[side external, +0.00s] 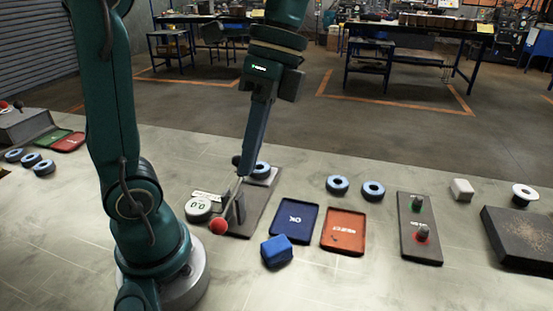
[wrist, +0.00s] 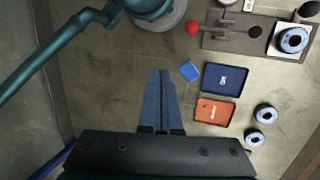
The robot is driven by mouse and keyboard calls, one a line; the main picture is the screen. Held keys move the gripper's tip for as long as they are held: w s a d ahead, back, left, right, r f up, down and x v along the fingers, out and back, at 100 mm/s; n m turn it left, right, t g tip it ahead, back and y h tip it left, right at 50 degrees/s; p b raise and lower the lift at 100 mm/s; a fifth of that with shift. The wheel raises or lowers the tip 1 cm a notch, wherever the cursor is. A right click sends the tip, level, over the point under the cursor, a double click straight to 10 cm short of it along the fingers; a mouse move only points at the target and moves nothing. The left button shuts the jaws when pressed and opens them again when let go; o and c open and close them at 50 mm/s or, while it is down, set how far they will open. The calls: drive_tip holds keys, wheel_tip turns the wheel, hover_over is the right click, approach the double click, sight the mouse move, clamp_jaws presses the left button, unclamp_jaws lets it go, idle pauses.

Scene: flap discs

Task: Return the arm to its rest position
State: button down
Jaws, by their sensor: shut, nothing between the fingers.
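My gripper (side external: 247,168) hangs pointing down in the side view, its fingers together and empty. In the wrist view the shut fingers (wrist: 160,76) show against bare table, left of the trays. In the side view the gripper overlaps the test fixture (side external: 262,205), which has a red-knobbed lever (side external: 218,227) and a round gauge (side external: 198,208) reading 0.0. A blue-grey disc (side external: 260,171) sits on the fixture's far end, partly hidden by the gripper; it also shows in the wrist view (wrist: 283,40). My gripper touches nothing that I can see.
A blue OK tray (side external: 304,204) and an orange-red tray (side external: 329,240) lie side by side, both without discs. A blue block (side external: 276,252) lies before them. Two discs (side external: 337,190) (side external: 373,196) rest beyond. A button panel (side external: 409,243) stands right; several discs (side external: 31,159) lie far left.

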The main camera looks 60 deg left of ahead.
wheel_tip(320, 180, down, 5)
drive_tip(key=n+t, duration=0.9)
drive_tip(key=shift+w+r+y, duration=0.1)
drive_tip(key=shift+w+y, duration=0.05)
drive_tip(key=shift+y, duration=0.25)
